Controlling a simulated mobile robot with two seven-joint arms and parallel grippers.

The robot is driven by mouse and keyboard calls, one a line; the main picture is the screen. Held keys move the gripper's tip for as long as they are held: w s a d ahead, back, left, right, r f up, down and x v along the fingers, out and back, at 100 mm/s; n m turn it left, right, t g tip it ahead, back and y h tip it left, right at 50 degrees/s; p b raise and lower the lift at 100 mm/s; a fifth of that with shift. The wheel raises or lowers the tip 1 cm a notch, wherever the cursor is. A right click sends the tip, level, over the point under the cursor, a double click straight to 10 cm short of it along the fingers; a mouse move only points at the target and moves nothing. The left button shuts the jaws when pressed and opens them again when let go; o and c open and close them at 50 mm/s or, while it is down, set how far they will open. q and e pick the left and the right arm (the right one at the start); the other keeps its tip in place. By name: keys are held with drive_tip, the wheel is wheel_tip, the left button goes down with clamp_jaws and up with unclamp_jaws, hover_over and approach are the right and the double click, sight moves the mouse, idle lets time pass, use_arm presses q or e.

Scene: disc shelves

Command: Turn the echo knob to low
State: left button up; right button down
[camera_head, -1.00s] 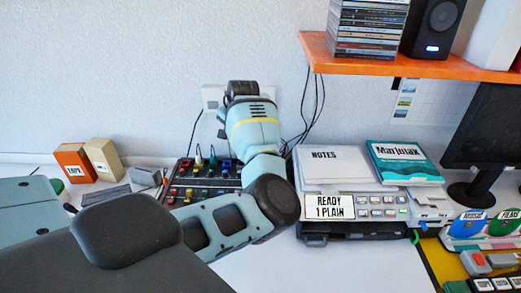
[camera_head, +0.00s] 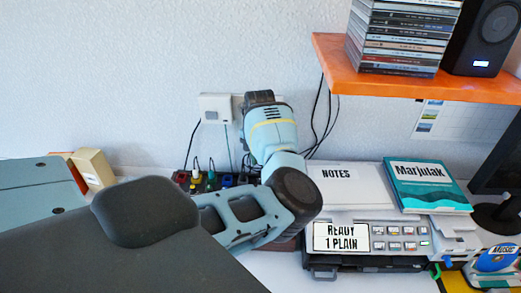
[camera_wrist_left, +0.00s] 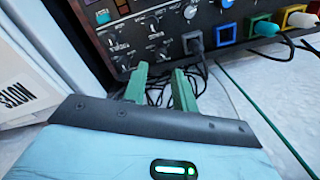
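The control panel (camera_wrist_left: 165,22) is black, with several small dark knobs and coloured sockets. It fills the top of the left wrist view, tilted. Its labels are too small to read, so I cannot tell which is the echo knob. My left gripper (camera_wrist_left: 162,76) shows two green fingers with a gap between them. It is open and empty, just in front of the panel's knob area, with no clear contact. In the head view my left arm covers most of the panel (camera_head: 212,181) and hides the fingers. My right gripper is not in view.
Plugs and cables (camera_wrist_left: 283,40) run from the panel's sockets. A printer (camera_head: 375,238) with a notes pad and a teal book (camera_head: 428,185) stands right of my arm. An orange shelf (camera_head: 420,85) with discs and a speaker hangs above. Beige and orange boxes (camera_head: 95,168) stand left.

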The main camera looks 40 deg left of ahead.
sight(260, 179)
use_arm(q)
wheel_tip(260, 179, down, 7)
drive_tip(key=shift+f+b, duration=0.2)
drive_tip(key=shift+b, duration=0.25)
drive_tip(key=shift+c, duration=0.5)
clamp_jaws()
